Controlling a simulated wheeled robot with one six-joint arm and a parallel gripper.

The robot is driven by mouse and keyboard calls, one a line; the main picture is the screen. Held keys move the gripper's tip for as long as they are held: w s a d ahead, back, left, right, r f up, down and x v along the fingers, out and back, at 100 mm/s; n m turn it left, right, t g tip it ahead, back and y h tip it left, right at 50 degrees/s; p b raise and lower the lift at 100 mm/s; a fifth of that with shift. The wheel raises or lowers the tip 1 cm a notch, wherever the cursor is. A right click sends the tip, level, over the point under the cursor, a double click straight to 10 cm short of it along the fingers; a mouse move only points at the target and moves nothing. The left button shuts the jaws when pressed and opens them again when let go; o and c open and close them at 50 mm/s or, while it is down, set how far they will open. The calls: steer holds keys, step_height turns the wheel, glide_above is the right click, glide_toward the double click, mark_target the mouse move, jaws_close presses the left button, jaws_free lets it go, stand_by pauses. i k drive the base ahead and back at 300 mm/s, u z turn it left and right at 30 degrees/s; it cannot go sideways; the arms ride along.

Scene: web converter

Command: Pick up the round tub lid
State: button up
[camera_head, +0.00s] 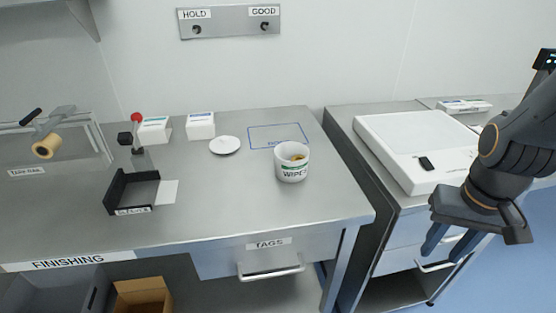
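The round tub lid (225,145) is a white disc lying flat on the grey bench, left of and behind the tub. My gripper (458,247) is at the far right, in front of the second bench, well away from the lid. Its two blue-grey fingers point down and are spread apart with nothing seen between them.
Two white boxes (200,126) stand behind the lid. A blue outlined rectangle (278,136) is marked on the bench. A black holder (131,194) and a red-topped device (137,130) stand at left. The bench (235,200) is clear in front of the lid.

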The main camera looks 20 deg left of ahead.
mark_target(224, 144)
steer(key=u, duration=1.75)
steer(key=i, duration=0.25)
steer(key=z, duration=0.35)
steer(key=k, duration=0.55)
steer(key=u, duration=1.1)
steer(key=i, duration=0.75)
steer(key=z, duration=0.6)
steer(key=i, duration=0.55)
steer(key=z, duration=0.55)
